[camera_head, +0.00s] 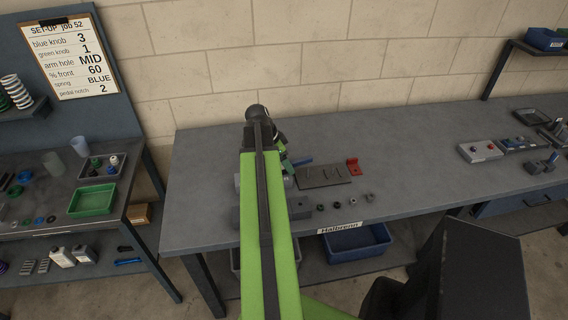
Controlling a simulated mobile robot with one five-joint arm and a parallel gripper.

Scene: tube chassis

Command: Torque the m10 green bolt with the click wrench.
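My green arm reaches over the middle workbench and hides part of it. My gripper (281,140) is at the far end of the arm, mostly hidden behind it, and I cannot see whether it is open or shut. A small blue bar (302,162) shows just right of the arm, close to the gripper; I cannot tell if it is the click wrench's handle. I cannot pick out the m10 green bolt. A dark flat plate (334,181) with several thin marks or pins lies right of the arm. A red bracket (354,168) stands at its right end.
Several small dark round parts (337,205) sit in a row near the bench's front edge, beside a grey block (301,208). The bench top (415,160) is clear farther right. A green tray (92,201) is on the left table.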

